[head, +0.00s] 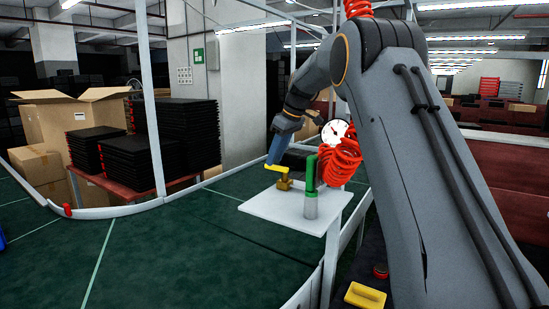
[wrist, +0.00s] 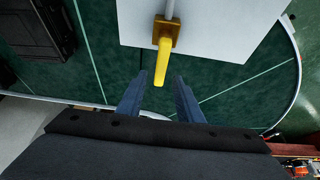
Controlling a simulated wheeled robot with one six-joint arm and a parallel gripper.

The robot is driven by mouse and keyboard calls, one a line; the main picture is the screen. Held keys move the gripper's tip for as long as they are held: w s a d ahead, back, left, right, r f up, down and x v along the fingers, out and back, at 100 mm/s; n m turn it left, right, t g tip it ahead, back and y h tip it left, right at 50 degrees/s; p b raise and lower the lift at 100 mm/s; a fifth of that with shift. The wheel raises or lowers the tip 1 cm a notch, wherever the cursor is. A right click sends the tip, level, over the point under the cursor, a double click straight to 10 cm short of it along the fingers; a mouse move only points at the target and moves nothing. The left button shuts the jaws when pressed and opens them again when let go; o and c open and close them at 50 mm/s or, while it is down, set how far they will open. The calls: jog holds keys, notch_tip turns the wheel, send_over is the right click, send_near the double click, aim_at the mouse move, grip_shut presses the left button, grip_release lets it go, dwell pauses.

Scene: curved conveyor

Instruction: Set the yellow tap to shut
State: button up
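The yellow tap (head: 283,183) stands on a small white table (head: 256,207). It has a brass-coloured body and a bright yellow lever (wrist: 162,62). In the wrist view the lever points from the body (wrist: 172,36) toward my gripper. My gripper (wrist: 160,76) is open, with one blue finger on each side of the lever's free end and visible gaps to both. In the head view my gripper (head: 273,160) reaches down to the lever from above; its fingers overlap there, and contact is unclear. A grey pipe hides part of the tap's top in the wrist view.
A green-handled fitting on a grey cylinder (head: 310,205) stands right of the tap on the table. Red coiled hose (head: 340,160) and a round gauge (head: 334,131) are close behind it. The green conveyor (head: 170,250) lies left; black trays (head: 186,135) stand beyond.

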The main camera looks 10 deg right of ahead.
jog(key=shift+x, duration=1)
jog(key=shift+c, duration=0.2)
grip_shut()
